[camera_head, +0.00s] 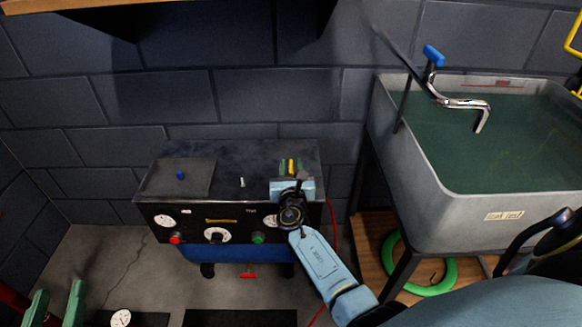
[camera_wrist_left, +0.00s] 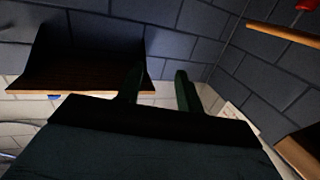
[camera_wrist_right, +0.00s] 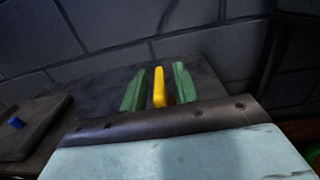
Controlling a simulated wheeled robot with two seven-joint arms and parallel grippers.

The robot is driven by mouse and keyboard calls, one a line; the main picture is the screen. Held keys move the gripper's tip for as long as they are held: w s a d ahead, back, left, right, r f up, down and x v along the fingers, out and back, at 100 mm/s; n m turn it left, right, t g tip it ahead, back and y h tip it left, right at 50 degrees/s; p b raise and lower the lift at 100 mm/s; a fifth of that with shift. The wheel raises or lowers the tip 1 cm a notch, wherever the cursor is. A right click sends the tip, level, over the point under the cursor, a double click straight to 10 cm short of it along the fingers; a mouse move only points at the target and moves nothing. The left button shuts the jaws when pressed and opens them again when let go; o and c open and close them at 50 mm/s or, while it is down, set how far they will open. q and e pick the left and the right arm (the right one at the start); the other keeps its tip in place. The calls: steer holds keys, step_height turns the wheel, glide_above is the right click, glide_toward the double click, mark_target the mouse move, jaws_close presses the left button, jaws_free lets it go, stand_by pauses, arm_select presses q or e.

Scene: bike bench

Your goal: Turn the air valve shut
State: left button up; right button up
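A yellow handle (camera_head: 291,166) stands upright at the right end of the top of the dark compressor-like unit (camera_head: 245,160). I take it to be the air valve; no label on it is readable. My right gripper (camera_head: 291,167) is open around the handle, one green finger on each side. The right wrist view shows the yellow handle (camera_wrist_right: 159,88) between the fingers with a gap on both sides; its base is hidden. My left gripper (camera_head: 56,305) is open and empty at the lower left; its parted fingers also show in the left wrist view (camera_wrist_left: 158,90).
The unit's front has a red button (camera_head: 175,239), a dial (camera_head: 217,235) and a green button (camera_head: 257,238). A blue knob (camera_head: 180,175) is on top. A red handle (camera_head: 248,275) hangs below. A sink (camera_head: 440,215) stands right; a shelf (camera_wrist_left: 85,65) is on the wall.

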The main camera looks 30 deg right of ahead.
steer(key=shift+s, duration=0.1)
